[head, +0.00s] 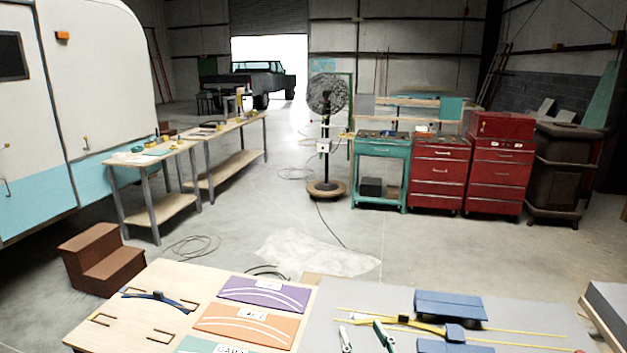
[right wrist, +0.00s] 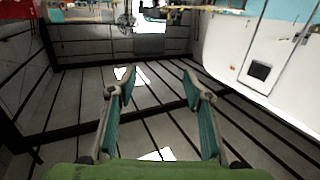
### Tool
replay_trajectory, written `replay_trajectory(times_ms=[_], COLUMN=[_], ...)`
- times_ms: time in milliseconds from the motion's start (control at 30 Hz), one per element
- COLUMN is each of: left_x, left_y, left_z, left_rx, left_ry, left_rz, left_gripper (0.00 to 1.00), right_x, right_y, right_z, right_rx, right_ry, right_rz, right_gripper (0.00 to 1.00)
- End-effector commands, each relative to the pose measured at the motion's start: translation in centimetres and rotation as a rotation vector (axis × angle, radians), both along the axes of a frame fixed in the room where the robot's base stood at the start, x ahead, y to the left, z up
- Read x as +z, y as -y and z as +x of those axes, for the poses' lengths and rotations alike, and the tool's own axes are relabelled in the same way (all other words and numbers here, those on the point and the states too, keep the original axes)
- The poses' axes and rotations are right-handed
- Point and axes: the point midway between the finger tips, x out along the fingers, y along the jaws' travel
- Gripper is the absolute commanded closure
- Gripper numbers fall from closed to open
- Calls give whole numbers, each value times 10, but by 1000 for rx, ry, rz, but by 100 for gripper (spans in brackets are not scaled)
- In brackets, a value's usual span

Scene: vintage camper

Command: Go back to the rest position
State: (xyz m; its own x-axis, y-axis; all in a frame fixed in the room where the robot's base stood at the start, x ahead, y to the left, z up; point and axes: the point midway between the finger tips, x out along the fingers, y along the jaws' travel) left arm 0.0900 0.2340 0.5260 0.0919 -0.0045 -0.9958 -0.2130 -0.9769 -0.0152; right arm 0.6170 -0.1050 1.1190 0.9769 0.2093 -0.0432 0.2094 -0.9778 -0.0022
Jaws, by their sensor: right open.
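My right gripper (head: 364,337) shows at the bottom edge of the head view, just right of centre. Only its two fingertips show there, set apart over the grey tabletop (head: 315,328). In the right wrist view the right gripper (right wrist: 160,88) shows two teal-padded fingers spread wide with nothing between them. That view looks out into the hall and appears upside down. My left gripper does not show in either view.
A wooden board (head: 160,278) with purple (head: 262,292) and orange (head: 246,324) panels lies at front left. Blue blocks (head: 449,305) and a yellow strip (head: 418,324) lie right of the gripper. Brown steps (head: 103,258) stand by the camper (head: 100,80). Floor beyond is mostly clear.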

Motion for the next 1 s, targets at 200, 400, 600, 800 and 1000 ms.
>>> replay_trajectory(times_ms=[200, 400, 600, 800, 1000], left_x=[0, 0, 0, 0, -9], left_y=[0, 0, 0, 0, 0], left_z=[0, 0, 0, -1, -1], left_rx=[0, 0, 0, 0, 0], left_ry=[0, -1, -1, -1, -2], left_rz=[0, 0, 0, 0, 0], left_gripper=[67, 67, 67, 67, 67], right_x=[-95, -144, -162, -167, -216], right_y=[80, 100, 103, 101, 99], right_z=[-103, -200, -271, -333, -330], right_rx=[-251, -241, -166, -69, -53], right_ry=[-470, -807, -1017, -1178, -1212], right_rz=[-71, -155, -210, -253, -263], right_gripper=[54, 54, 54, 54, 54])
